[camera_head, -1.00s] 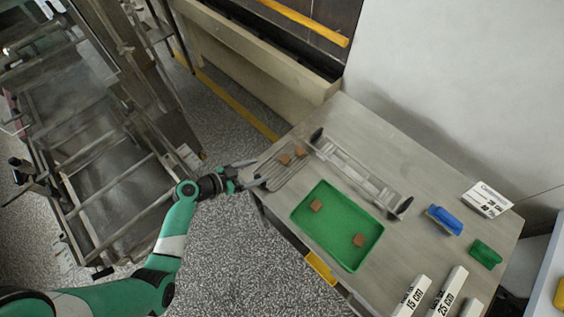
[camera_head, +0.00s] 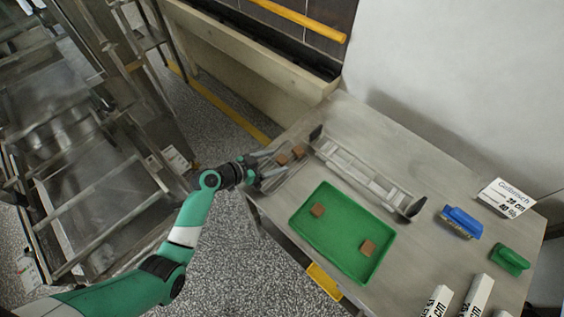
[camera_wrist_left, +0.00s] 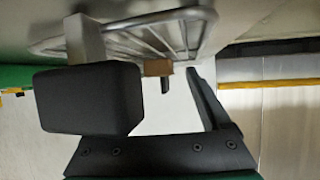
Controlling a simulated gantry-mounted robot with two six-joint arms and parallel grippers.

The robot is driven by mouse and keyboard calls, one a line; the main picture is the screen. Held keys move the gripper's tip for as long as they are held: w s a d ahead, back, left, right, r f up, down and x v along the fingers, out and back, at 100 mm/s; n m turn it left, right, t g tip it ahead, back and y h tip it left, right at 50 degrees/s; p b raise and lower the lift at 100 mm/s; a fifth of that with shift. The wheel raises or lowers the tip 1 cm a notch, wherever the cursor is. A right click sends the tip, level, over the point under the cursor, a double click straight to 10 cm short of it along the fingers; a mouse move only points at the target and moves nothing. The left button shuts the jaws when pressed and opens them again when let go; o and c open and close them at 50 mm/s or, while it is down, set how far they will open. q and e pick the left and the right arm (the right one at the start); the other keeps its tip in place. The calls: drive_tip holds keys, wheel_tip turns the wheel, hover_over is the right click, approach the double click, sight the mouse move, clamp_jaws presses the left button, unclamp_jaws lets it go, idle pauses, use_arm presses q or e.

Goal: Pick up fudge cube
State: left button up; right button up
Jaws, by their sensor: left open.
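Two brown fudge cubes lie on the wire mesh rack (camera_head: 272,184) at the table's left end: a nearer cube (camera_head: 282,160) and a farther cube (camera_head: 298,151). Two more, a cube (camera_head: 317,209) and another cube (camera_head: 367,247), lie in the green tray (camera_head: 338,232). My left gripper (camera_head: 277,163) is open, its fingers reaching over the rack at the nearer cube. In the left wrist view a brown cube (camera_wrist_left: 158,67) shows in the gap between the two fingers, against the mesh. I cannot tell whether a finger touches it. My right gripper is not in view.
A long metal channel (camera_head: 365,178) with dark ends lies behind the tray. A blue brush (camera_head: 460,222), a green brush (camera_head: 510,259), a white label card (camera_head: 506,198) and white length blocks (camera_head: 474,296) occupy the right side. The table behind the channel is clear.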

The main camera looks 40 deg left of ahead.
use_arm(q)
drive_tip(key=shift+x, duration=1)
drive_tip(key=c, duration=1.1)
drive_tip(key=shift+r, duration=0.1)
drive_tip(key=shift+c, duration=0.2)
drive_tip(key=r, duration=0.1)
drive_tip(key=r+p, duration=0.1)
drive_tip(key=r, duration=0.1)
drive_tip(key=s+r+p, duration=0.1)
drive_tip(key=r, duration=0.1)
drive_tip(key=shift+d, duration=0.2)
drive_tip(key=s+d+r+p, duration=0.6)
drive_tip(key=s+r+p, duration=0.2)
drive_tip(key=s, duration=0.3)
drive_tip(key=shift+d, duration=0.4)
